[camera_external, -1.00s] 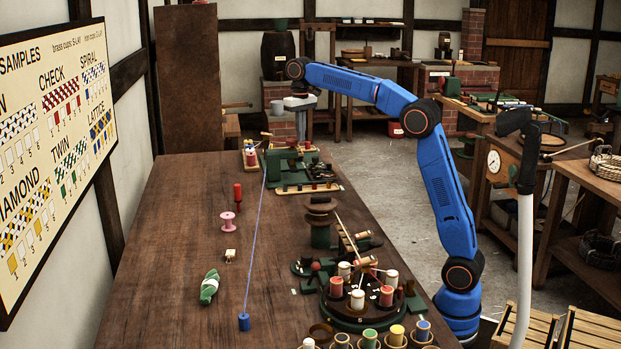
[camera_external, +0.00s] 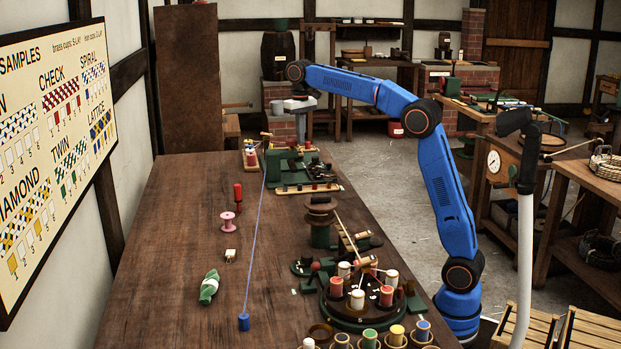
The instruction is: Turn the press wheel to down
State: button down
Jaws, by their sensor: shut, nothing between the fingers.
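I cannot make out for certain which part is the press wheel. A green machine (camera_external: 283,162) stands at the far end of the long table, with small dark parts on it too small to read. Nearer, a dark round stack (camera_external: 320,207) sits on a green post. My gripper (camera_external: 301,132) points down from the end of my blue arm, above and behind the green machine. It looks shut and holds nothing. Its fingertips are small and dark against the background, and I cannot see them touching anything.
A round stand with several bobbins (camera_external: 357,300) is at the table's near right. A blue cord runs down to a blue weight (camera_external: 244,321). A pink spool (camera_external: 228,224), a red-handled tool (camera_external: 238,193) and a green bundle (camera_external: 209,287) lie left. The table's left side is mostly clear.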

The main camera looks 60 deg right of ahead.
jog(key=shift+w+a, duration=0.1)
jog(key=shift+a, duration=0.7)
jog(key=shift+w+a, duration=0.3)
jog(key=shift+a, duration=0.35)
dwell(0.4)
jog(key=shift+s+a, duration=0.25)
jog(key=shift+r, duration=0.1)
jog(key=shift+r, duration=2.9)
jog(key=d+f, duration=0.3)
jog(key=f, duration=0.3)
jog(key=shift+s+d, duration=0.15)
jog(key=shift+d, duration=0.1)
jog(key=shift+a, duration=0.9)
